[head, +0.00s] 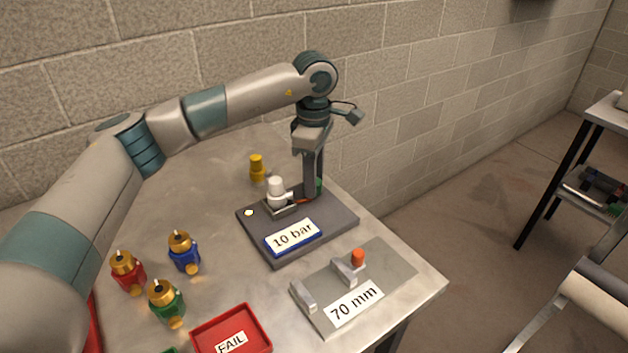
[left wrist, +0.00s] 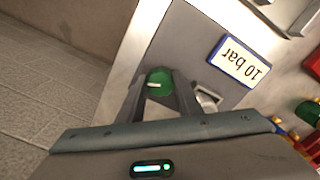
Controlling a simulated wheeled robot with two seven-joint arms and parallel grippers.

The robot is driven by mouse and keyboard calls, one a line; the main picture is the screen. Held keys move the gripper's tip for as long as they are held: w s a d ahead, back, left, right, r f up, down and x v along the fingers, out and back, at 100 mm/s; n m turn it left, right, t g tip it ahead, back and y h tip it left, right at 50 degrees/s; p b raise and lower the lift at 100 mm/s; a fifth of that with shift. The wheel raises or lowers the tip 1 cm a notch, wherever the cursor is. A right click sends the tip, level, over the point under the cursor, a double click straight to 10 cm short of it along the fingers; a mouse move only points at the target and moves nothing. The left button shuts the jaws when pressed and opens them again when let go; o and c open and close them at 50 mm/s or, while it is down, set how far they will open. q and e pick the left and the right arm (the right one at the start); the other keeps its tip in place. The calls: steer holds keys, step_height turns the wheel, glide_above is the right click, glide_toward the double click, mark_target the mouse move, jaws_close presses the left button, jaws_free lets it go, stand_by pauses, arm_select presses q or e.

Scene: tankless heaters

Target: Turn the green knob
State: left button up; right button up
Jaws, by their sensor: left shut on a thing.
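The green knob (head: 319,186) is on the grey "10 bar" block (head: 341,220), near its back edge, mostly hidden by my gripper in the head view. In the left wrist view the green knob (left wrist: 159,82), with a white mark on its top, lies between my fingertips. My left gripper (head: 312,192) points down from above and is shut on the green knob; its fingers also show in the left wrist view (left wrist: 160,90). My right gripper is not in view.
A white fitting (head: 276,190) stands left of the knob, and a yellow piece (head: 257,168) behind. A "70 mm" plate (head: 385,273) lies in front. Red (head: 127,272), blue (head: 185,253) and green (head: 166,303) valves stand left of a red FAIL tray (head: 262,325).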

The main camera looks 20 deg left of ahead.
arm_select(q)
steer(key=shift+r, duration=0.1)
steer(key=o, duration=1)
steer(key=shift+o, duration=0.2)
steer(key=shift+r, duration=0.5)
step_height(320, 180, up, 16)
steer(key=b, duration=0.2)
steer(key=shift+r, duration=0.15)
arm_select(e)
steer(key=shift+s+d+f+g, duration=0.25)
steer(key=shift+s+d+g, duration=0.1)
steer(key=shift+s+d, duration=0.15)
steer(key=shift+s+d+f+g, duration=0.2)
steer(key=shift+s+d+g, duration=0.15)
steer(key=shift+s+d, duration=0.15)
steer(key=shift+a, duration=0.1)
